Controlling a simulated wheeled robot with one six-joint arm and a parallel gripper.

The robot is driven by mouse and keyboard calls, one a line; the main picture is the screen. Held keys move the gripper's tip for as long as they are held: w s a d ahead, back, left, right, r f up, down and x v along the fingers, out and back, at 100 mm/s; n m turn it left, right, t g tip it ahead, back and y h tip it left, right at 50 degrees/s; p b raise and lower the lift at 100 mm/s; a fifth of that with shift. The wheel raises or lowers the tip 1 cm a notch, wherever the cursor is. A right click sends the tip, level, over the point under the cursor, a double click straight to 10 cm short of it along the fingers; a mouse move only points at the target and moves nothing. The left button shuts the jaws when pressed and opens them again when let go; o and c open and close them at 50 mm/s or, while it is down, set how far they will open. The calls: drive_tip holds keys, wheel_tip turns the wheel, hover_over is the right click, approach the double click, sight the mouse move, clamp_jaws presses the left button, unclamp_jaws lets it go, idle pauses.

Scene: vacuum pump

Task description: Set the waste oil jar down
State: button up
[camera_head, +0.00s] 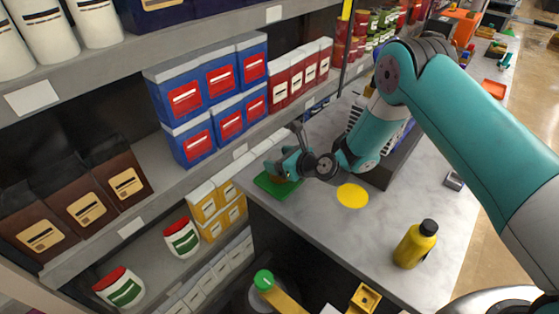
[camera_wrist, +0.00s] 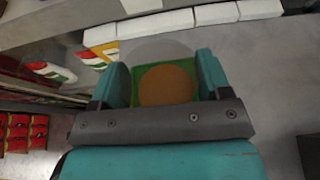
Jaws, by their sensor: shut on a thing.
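The waste oil jar (camera_wrist: 167,85) shows in the wrist view as a clear round vessel with brown contents, between the two teal fingers of my gripper (camera_wrist: 163,78). My gripper is shut on it. In the head view my gripper (camera_head: 288,166) is over the green mat (camera_head: 277,189) at the left edge of the grey worktop; the jar there is mostly hidden by the gripper. The green mat (camera_wrist: 126,48) also shows behind the jar in the wrist view. I cannot tell whether the jar's base touches the mat.
A yellow disc (camera_head: 352,195) lies right of the mat. A yellow bottle with a black cap (camera_head: 416,245) stands nearer the front. A dark machine (camera_head: 387,168) stands behind the disc. Shelves with blue boxes (camera_head: 207,92) run along the left. Bare worktop (camera_head: 330,240) lies in front of the disc.

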drive_tip(key=shift+f, duration=0.65)
drive_tip(key=shift+f, duration=0.1)
drive_tip(key=o, duration=1.1)
drive_tip(key=shift+c, duration=0.2)
